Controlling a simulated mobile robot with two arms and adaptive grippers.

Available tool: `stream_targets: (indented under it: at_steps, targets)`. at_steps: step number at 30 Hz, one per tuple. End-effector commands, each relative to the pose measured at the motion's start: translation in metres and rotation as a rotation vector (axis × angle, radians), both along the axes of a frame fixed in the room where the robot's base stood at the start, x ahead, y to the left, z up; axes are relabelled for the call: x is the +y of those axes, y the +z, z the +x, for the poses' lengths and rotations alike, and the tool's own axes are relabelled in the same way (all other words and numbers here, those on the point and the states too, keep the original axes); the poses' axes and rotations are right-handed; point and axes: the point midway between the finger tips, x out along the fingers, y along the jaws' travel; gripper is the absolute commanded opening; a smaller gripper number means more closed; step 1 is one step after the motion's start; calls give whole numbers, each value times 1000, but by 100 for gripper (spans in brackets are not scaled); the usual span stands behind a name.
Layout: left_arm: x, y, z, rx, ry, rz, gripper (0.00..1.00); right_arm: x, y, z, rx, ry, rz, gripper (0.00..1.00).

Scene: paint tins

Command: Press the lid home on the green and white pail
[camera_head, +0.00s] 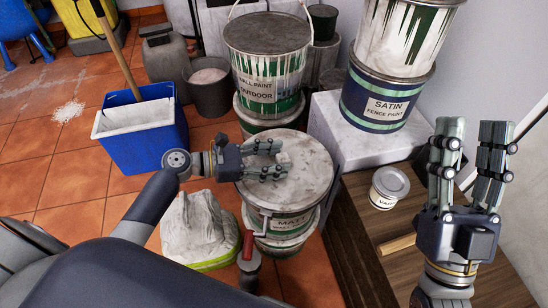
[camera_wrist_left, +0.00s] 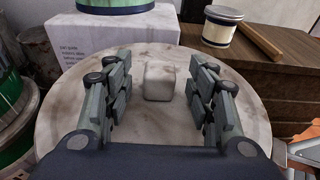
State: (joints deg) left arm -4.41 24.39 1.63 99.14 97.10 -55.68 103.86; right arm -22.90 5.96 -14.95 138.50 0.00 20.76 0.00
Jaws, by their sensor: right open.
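The pail (camera_head: 290,224), with a green band marked MATT, stands in the middle of the head view on another tin. Its pale, stained round lid (camera_head: 306,192) lies on top and also fills the middle of the left wrist view (camera_wrist_left: 160,130). I cannot tell whether its rim is fully seated. A small pale block (camera_wrist_left: 159,81) sits on the lid. My left gripper (camera_head: 284,159) is over the lid, open, with its fingers on either side of the block and gaps to it. My right gripper (camera_head: 472,130) is open and empty at the right, above the wooden surface.
A drip-stained green and white outdoor paint tin (camera_head: 268,65) stands behind the pail. A satin fence paint tin (camera_head: 386,98) carries another green and white tin (camera_head: 410,35) on a white block. A small tin (camera_head: 388,188) is on the wooden surface. A blue bucket (camera_head: 150,150) stands left.

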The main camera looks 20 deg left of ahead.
Motion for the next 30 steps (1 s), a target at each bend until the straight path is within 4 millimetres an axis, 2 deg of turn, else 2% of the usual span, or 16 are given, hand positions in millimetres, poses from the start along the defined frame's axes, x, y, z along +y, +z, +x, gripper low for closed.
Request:
stream_targets:
  at_steps: [8,21,24,30]
  targets:
    - [6,1,-4,2,0,1,52,0,-1,0,2,1,-1,41]
    - [75,18,-51,2,0,2,52,0,0,0,1,0,0,41]
    - [87,20,-59,3,0,1,52,0,0,0,0,0,0,41]
    - [97,24,-66,0,0,0,52,0,0,0,0,0,0,41]
